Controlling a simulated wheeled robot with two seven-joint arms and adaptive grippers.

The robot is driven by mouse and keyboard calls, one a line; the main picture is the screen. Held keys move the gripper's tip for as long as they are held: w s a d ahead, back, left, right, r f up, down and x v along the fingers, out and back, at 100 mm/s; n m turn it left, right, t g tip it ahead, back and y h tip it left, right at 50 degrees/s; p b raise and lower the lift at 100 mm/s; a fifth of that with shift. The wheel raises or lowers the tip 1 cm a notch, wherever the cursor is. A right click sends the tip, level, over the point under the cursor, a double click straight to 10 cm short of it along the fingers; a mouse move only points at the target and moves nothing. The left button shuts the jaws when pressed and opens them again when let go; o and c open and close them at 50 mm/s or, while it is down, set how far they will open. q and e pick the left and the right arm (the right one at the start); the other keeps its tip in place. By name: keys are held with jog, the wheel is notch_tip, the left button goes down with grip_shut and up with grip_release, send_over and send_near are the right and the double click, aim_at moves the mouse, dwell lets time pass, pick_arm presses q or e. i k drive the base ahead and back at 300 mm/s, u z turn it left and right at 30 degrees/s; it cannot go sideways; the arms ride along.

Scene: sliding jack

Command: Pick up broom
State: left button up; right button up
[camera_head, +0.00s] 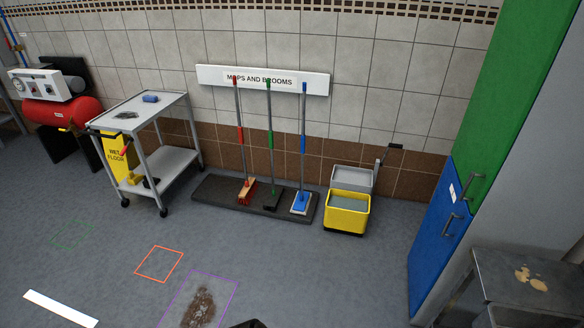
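Three long-handled tools lean upright against the wall below a white "MOPS AND BROOMS" sign board (263,91). The left one is a broom (241,139) with a grey and red handle and an orange-red brush head. The middle tool (270,140) has a green grip and a dark head; I cannot tell its exact kind. The right one is a blue mop (303,145) with a flat blue and white head. Their heads rest on a low dark mat or tray (215,190). Neither of my grippers can be made out; only a small dark shape shows at the bottom edge.
A grey cart (177,160) with a yellow wet-floor sign (115,155) stands left, a yellow mop bucket (347,219) right. Blue and green lockers (436,240) and a metal table (525,262) are at right. A brown spill (199,307) lies in front; the floor between is clear.

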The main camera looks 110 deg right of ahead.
aim_at(246, 195)
jog(key=z, duration=3.1)
jog(key=i, duration=3.4)
jog(key=u, duration=0.45)
